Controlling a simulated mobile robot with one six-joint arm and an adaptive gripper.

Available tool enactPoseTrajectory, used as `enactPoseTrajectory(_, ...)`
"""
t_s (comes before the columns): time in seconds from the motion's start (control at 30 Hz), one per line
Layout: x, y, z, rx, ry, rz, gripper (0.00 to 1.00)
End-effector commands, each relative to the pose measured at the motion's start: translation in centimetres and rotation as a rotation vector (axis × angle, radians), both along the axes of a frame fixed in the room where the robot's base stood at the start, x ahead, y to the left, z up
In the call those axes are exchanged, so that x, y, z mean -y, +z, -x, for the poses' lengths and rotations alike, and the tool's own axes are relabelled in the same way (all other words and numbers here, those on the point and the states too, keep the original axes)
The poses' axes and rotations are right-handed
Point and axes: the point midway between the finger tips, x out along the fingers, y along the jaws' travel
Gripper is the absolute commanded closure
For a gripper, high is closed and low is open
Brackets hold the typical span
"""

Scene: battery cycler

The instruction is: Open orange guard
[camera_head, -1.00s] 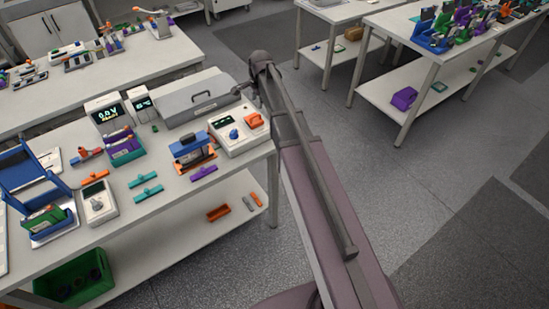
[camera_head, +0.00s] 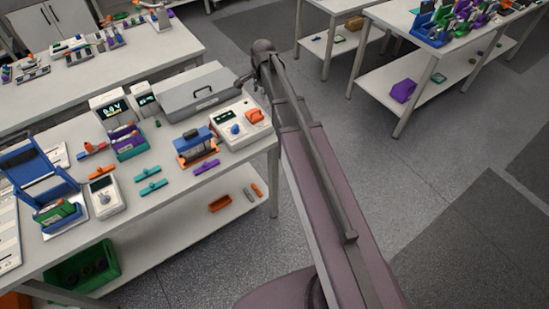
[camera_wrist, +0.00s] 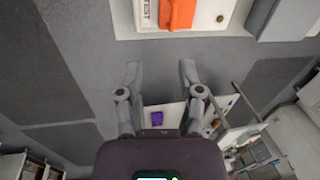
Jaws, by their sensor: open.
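The orange guard (camera_head: 254,116) sits on the right part of a white control box (camera_head: 238,128) at the right end of the near bench. In the wrist view the orange guard (camera_wrist: 178,14) shows at the top, on the white box beside printed lettering. It is partly cut off by the picture's top edge, and its lid looks closed down. My gripper (camera_wrist: 158,72) is open and empty, its two fingers pointing toward the box with a gap before it.
The near bench (camera_head: 165,215) holds a grey case (camera_head: 205,92) behind the box, a blue-topped device (camera_head: 194,143) left of it, and teal and purple bars. The floor (camera_head: 390,150) right of the bench is clear. Other tables stand at the back right.

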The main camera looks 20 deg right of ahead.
Motion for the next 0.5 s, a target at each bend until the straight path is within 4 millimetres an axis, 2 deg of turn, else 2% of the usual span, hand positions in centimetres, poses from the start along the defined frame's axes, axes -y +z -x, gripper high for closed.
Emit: enactPoseTrajectory(0.5, -0.5, -3.0, 6.9, -0.032, 0.308, 0.060, 0.52)
